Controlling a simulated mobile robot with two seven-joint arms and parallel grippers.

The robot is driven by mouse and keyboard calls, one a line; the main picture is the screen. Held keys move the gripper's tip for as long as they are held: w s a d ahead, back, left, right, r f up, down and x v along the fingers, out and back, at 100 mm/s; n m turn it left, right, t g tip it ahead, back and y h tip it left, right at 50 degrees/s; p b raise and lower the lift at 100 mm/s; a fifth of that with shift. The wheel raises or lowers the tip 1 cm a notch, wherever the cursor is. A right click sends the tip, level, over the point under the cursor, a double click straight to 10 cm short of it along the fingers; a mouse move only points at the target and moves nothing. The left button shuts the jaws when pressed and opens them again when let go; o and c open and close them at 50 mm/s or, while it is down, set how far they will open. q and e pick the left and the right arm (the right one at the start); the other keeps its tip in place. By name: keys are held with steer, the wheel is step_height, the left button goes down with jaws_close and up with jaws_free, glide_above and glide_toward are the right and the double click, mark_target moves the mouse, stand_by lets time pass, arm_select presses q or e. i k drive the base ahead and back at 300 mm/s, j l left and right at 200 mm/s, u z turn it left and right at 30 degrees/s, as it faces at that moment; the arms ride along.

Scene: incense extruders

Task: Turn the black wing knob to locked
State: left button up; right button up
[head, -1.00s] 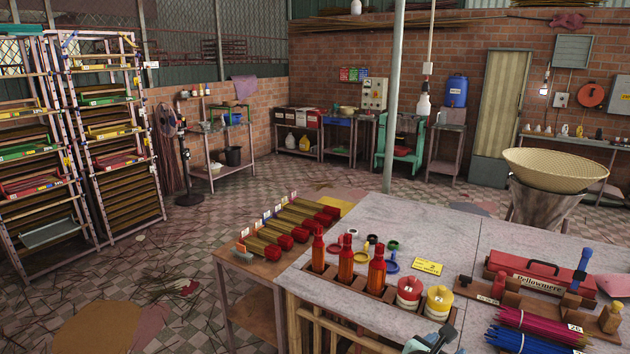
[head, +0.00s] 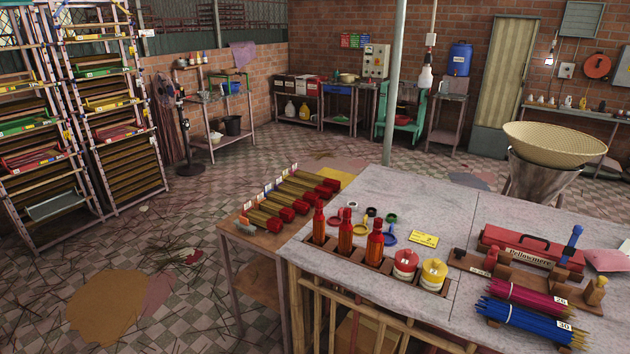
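I cannot pick out a black wing knob for certain in this view. A grey control box (head: 376,58) with small dials hangs on the far brick wall, too small to read. Neither of my grippers is in view.
Drying racks (head: 105,120) stand at the left. Bundles of magenta and blue sticks (head: 525,312) lie at the table's right front. A woven basket (head: 555,145) on a metal drum stands beyond. The tiled floor (head: 270,160) between the table and back wall is largely open.

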mark_target(459, 253)
steer(key=z, duration=1.25)
